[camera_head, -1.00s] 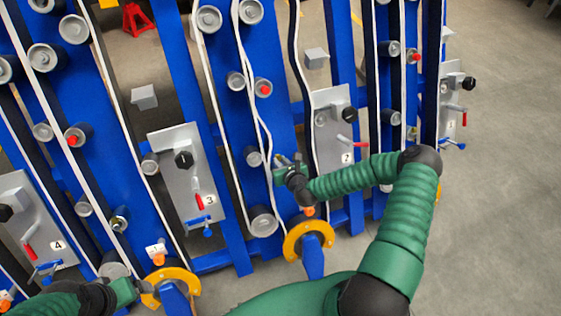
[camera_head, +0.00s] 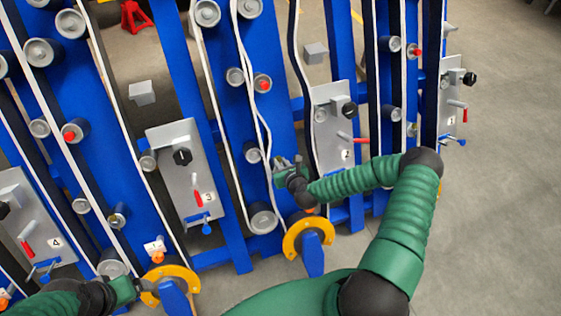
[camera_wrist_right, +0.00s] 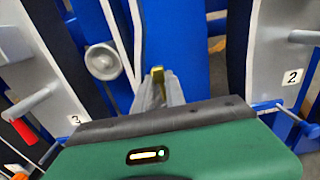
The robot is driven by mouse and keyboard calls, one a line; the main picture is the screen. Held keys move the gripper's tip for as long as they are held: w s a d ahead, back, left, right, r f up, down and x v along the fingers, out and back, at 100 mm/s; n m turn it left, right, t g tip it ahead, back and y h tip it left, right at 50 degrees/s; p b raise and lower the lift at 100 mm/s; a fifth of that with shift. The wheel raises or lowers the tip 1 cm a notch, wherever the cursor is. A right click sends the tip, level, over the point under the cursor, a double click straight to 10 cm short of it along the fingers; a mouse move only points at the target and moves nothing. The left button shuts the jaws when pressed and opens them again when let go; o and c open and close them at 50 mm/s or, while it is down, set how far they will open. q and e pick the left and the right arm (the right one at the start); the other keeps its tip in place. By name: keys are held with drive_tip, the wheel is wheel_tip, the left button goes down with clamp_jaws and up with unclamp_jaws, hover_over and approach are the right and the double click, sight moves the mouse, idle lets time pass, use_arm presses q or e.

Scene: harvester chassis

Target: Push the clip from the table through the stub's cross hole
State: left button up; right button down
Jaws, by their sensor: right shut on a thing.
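My right gripper (camera_head: 284,163) is in front of the blue frame, left of panel 2. In the right wrist view its fingers (camera_wrist_right: 158,92) are shut on a small yellow piece (camera_wrist_right: 157,74), which may be the clip. Most of that piece is hidden between the fingers. I cannot make out the stub's cross hole in either view. A short metallic stub (camera_head: 117,218) shows on the blue plate between panels 3 and 4, well left of my right gripper. My left gripper (camera_head: 130,288) is low at the left, and its jaws are too small to read.
A grey roller (camera_wrist_right: 104,61) and a white belt are left of the fingers. Panel 3 (camera_head: 183,165) and panel 2 (camera_head: 334,125) have knobs and handles flanking the right gripper. A yellow ring (camera_head: 307,237) sits below it. Open floor (camera_head: 490,200) lies to the right.

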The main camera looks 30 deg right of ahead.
drive_tip(key=shift+s+a+f+b, duration=0.1)
drive_tip(key=shift+s+f+b, duration=0.35)
drive_tip(key=shift+f, duration=0.25)
drive_tip(key=shift+s+a+f+b, duration=0.1)
drive_tip(key=shift+s+f+b, duration=0.3)
drive_tip(key=shift+f, duration=0.3)
drive_tip(key=c, duration=1.3)
unclamp_jaws()
drive_tip(key=p+v, duration=0.5)
drive_tip(key=v, duration=1.1)
drive_tip(key=shift+s, duration=0.35)
drive_tip(key=shift+d+r, duration=0.1)
